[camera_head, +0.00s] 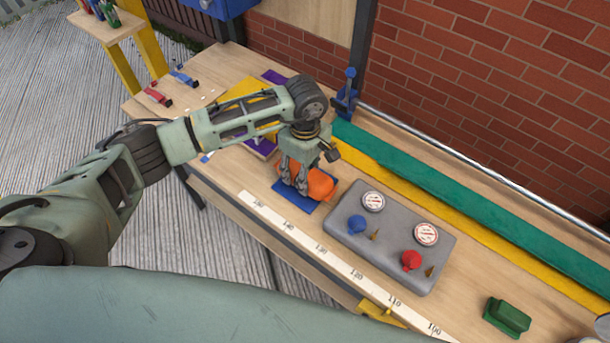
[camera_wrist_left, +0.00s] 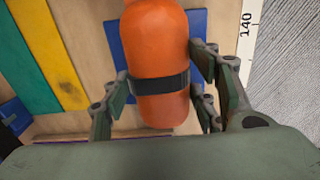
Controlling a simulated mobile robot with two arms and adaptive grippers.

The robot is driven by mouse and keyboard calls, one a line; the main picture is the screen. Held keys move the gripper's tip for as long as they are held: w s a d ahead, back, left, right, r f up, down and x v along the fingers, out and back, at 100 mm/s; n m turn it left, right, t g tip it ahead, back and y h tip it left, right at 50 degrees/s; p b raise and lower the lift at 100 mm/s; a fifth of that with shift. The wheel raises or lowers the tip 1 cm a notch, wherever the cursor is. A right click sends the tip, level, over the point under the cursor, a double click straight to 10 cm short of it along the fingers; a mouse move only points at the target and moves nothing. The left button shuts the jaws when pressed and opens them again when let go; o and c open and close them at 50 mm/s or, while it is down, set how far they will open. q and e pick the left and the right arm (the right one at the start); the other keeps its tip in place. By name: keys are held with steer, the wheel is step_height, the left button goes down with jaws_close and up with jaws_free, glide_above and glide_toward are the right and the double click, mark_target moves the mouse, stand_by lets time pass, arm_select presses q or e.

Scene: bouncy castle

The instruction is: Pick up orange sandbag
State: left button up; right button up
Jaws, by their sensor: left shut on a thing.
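The orange sandbag (camera_head: 319,184) is a rounded orange bag with a dark band around its middle. It is at a blue mat (camera_head: 293,198) on the wooden bench; I cannot tell whether it rests on it or is just above. My left gripper (camera_head: 294,188) reaches down over the sandbag. In the left wrist view the sandbag (camera_wrist_left: 158,50) lies between the two fingers of the left gripper (camera_wrist_left: 165,88), which is shut on it at the dark band. The fingers hide part of the sandbag in the head view. My right gripper does not show.
A grey panel (camera_head: 392,240) with gauges and a blue and a red knob lies to the right. A white ruler (camera_head: 330,257) runs along the front edge. Green (camera_head: 470,215) and yellow strips lie at the back. A green block (camera_head: 506,317) sits at the lower right.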

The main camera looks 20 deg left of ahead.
arm_select(q)
jaws_close()
steer(key=shift+w+r, duration=0.1)
steer(key=shift+w, duration=0.05)
stand_by(0.4)
